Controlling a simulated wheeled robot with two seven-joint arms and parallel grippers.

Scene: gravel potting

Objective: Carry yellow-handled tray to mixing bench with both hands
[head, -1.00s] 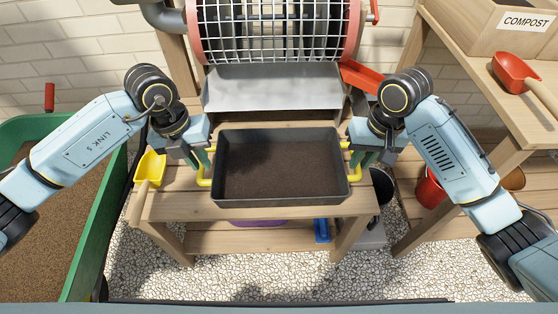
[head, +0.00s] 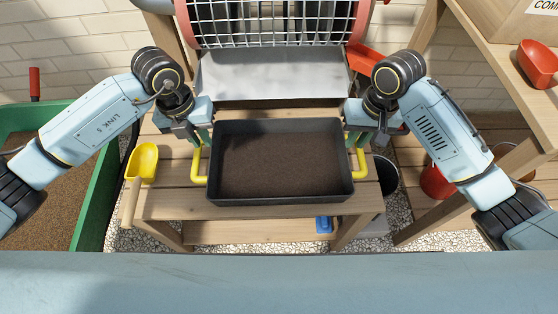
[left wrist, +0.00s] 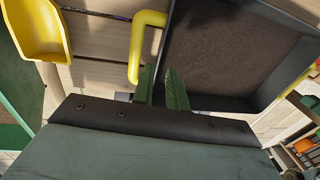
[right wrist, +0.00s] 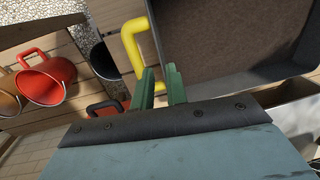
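The dark tray (head: 280,199) holds brown soil and lies level over the wooden bench (head: 170,207); it appears to rest there. Its left yellow handle (head: 198,178) and right yellow handle (head: 361,165) stick out at the sides. My left gripper (head: 204,143) is at the far end of the left handle; in the left wrist view its green fingers (left wrist: 162,78) stand apart, with the handle bar beside them. My right gripper (head: 352,142) is likewise at the far end of the right handle; its fingers (right wrist: 161,75) are apart in the right wrist view.
A yellow scoop (head: 142,165) lies on the bench's left end. A mesh drum (head: 275,25) with a grey chute (head: 270,77) stands behind. A green soil bin (head: 98,205) is at left. Wooden shelving (head: 505,120) with a red scoop (head: 538,64) is at right.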

